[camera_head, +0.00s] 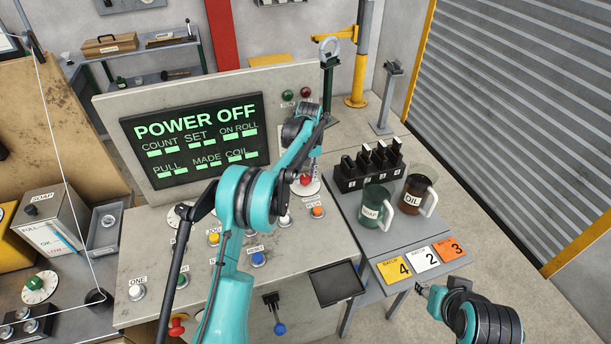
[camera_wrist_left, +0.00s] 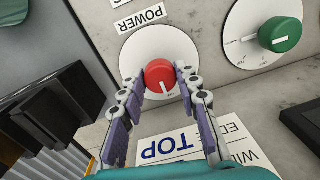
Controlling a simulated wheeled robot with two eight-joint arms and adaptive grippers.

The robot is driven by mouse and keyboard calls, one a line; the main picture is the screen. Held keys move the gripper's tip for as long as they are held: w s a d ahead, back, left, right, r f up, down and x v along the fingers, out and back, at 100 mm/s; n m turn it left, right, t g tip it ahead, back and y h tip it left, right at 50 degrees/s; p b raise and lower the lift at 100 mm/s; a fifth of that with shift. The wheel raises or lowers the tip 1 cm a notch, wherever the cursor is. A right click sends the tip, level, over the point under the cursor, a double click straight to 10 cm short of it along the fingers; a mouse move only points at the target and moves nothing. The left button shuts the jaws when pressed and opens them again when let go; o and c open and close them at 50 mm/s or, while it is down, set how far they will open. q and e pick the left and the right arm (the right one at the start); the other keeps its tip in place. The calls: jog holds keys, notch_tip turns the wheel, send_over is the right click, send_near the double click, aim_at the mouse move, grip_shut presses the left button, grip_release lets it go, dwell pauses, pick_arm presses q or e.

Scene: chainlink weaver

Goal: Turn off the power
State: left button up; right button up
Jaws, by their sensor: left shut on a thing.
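The red power knob (camera_wrist_left: 158,72) sits on a round white dial under an upside-down POWER label in the left wrist view. In that view my left gripper (camera_wrist_left: 161,84) has a finger on each side of the knob and is shut on it. In the head view the red knob (camera_head: 305,179) shows just below my left gripper (camera_head: 309,165), which my arm partly hides. The screen (camera_head: 196,142) reads POWER OFF in green letters. My right gripper (camera_head: 430,297) is at the bottom right, away from the panel, and I cannot tell its jaw state.
A green knob (camera_wrist_left: 280,33) is beside the red one. Dark blocks (camera_head: 372,168) stand right of the dial, behind a soap jug (camera_head: 375,212) and an oil jug (camera_head: 414,194). Several coloured buttons cover the panel, and batch cards (camera_head: 427,258) lie at the front right.

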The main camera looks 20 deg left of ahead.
aim_at(307, 177)
pick_arm(q)
jog(key=o, duration=1.2)
jog(key=shift+c, duration=0.2)
jog(key=shift+r, duration=0.1)
notch_tip(307, 177, up, 12)
jog(key=shift+d, duration=0.2)
jog(key=shift+w, duration=0.1)
